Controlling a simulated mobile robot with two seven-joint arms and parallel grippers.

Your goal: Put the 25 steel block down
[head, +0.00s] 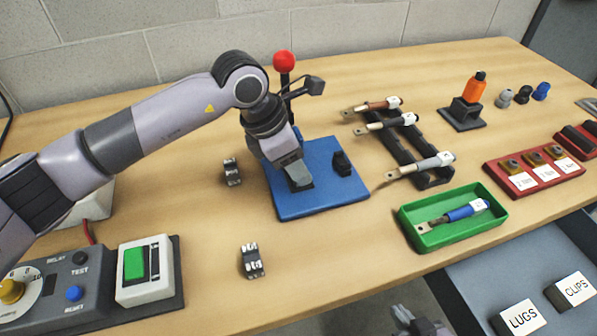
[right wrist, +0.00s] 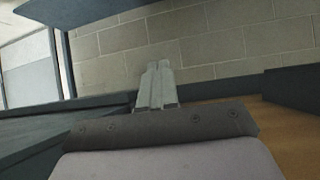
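My left gripper (head: 298,180) points down over the blue base plate (head: 318,207) of a press with a red ball knob (head: 284,62). A small dark shape shows at its fingertips, mostly hidden by the fingers. I cannot tell whether it is a held block or part of the press. A small black block (head: 342,163) stands on the plate to the right. Two dark and silver metal blocks lie on the table, one left of the plate (head: 232,172) and one nearer (head: 251,260). No 25 marking is readable. My right gripper (right wrist: 157,85) looks shut and empty, apart from the table's objects.
A green tray (head: 455,237) holds a blue-handled lug piece. Behind it a black rack (head: 420,145) bears several cables. Red trays (head: 533,186) with labelled blocks are at right. A control box (head: 45,290) with a green switch is front left. Bare table lies around the nearer metal block.

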